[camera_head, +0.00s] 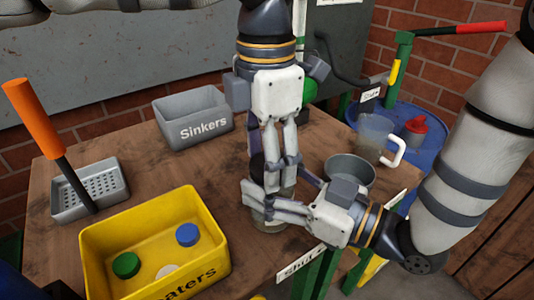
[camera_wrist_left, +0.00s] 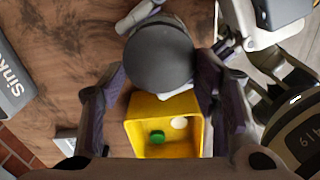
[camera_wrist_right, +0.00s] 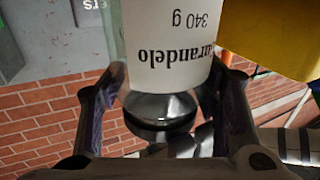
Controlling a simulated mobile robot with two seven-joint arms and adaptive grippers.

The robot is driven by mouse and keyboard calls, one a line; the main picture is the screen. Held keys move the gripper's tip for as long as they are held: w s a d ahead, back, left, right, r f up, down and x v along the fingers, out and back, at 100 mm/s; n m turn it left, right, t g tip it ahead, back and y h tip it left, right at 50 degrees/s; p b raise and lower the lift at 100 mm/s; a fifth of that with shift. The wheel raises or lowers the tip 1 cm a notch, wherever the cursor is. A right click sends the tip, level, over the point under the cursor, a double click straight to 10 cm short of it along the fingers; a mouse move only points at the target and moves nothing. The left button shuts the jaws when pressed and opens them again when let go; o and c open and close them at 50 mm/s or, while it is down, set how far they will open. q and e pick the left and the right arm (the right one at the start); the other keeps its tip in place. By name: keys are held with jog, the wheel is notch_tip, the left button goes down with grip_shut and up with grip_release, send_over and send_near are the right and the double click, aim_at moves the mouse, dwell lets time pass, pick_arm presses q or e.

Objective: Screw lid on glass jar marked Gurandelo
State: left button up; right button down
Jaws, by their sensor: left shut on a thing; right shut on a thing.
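The glass jar (camera_wrist_right: 170,45) has a white label reading upside down "urandelo 340 g" in the right wrist view. In the head view its lower part (camera_head: 268,224) shows near the table's front edge, mostly hidden by my grippers. My right gripper (camera_head: 260,202) is shut on the jar from the side. A round dark grey lid (camera_wrist_left: 160,55) fills the space between my left fingers. My left gripper (camera_head: 272,178) points down from above and is shut on it. The dark lid (camera_wrist_right: 160,130) is at the jar's mouth; I cannot tell how tightly it sits.
A yellow bin (camera_head: 217,247) with small coloured pieces stands at front left. The grey Sinkers bin (camera_head: 192,118), a grey perforated tray (camera_head: 108,184), a metal pot (camera_head: 350,172) and a glass mug (camera_head: 377,135) stand around. Bare wood lies left of my grippers.

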pick_arm(q)
jog(key=o, duration=0.7)
jog(key=shift+r, duration=2.25)
